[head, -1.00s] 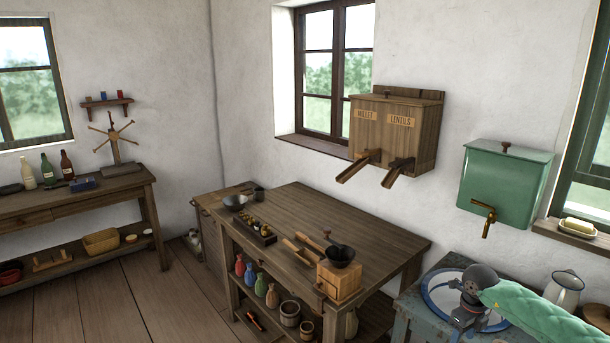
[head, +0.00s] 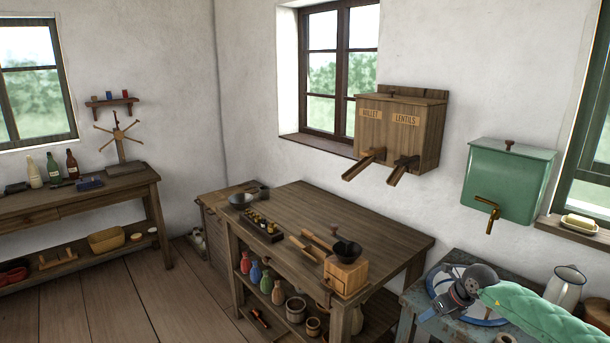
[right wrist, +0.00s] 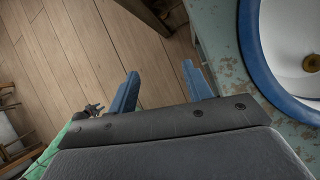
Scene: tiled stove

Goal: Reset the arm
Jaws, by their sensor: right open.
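My right arm, in a green quilted sleeve, comes in from the right in the head view. Its gripper (head: 432,314) points down and left, in front of the white basin with a blue rim (head: 437,283). In the right wrist view my right gripper (right wrist: 161,82) has its two blue fingers apart with nothing between them, over the floor beside the washstand. The basin (right wrist: 252,60) is to its right. What looks like my left gripper (right wrist: 95,107) shows small and dark at the left of that view; its fingers are too small to judge.
The worn blue washstand (head: 410,300) carries a white jug (head: 565,288). A wooden worktable (head: 340,215) with a grinder (head: 345,275) stands to its left. A green water tank (head: 510,180) hangs above. The floor (head: 110,300) at left is clear.

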